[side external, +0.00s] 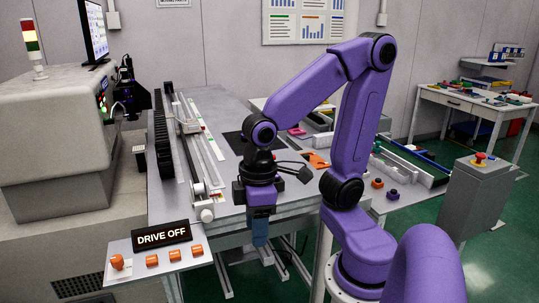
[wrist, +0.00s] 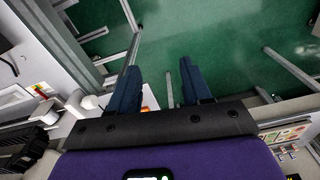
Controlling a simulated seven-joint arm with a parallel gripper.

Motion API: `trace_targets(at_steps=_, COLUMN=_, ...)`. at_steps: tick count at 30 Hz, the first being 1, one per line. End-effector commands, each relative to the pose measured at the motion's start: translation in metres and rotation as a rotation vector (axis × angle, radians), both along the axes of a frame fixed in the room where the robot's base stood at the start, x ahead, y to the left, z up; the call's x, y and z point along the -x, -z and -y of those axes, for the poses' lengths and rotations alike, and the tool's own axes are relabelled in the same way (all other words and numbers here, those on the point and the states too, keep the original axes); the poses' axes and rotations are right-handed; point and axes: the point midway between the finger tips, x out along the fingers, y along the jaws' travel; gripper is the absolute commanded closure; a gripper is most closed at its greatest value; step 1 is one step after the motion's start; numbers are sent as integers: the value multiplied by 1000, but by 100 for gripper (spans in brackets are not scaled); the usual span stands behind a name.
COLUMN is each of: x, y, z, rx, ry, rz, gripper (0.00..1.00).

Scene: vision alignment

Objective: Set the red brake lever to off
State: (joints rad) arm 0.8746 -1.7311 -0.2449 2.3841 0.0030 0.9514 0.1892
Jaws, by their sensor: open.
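I cannot clearly make out a red brake lever. A small red patch (side external: 198,188) shows near the front end of the linear rail (side external: 186,135), by a white round knob (side external: 207,214), but it is too small to identify. In the wrist view, a red and yellow mark (wrist: 40,88) lies at the left, near a white cylinder (wrist: 90,102). My gripper (side external: 260,238) points down at the front edge of the grey table, right of the knob. In the wrist view, its two blue fingers (wrist: 158,75) are apart with nothing between them, above green floor.
A black sign (side external: 162,236) reading DRIVE OFF stands on a front panel (side external: 130,276) with several orange controls. The rail and a black ribbed strip (side external: 162,135) run along the table's left. A grey pedestal with a red button (side external: 480,158) stands at the right.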

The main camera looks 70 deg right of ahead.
Motion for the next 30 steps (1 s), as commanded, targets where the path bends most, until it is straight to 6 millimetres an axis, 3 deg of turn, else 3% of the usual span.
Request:
trace_targets(at_steps=1, x=-17, y=-5, z=3, rx=-6, ry=112, rz=1, gripper=52)
trace_targets(at_steps=8, x=-81, y=-23, z=31, rx=-33, ry=593, rz=11, gripper=52)
trace_targets(at_steps=14, x=-131, y=-38, z=74, rx=-57, ry=1010, rz=21, gripper=52)
trace_targets(at_steps=21, x=-175, y=-56, z=146, rx=-91, ry=1510, rz=38, gripper=52)
trace_targets(at_steps=30, x=-194, y=-77, z=259, rx=-142, ry=2134, rz=74, gripper=52)
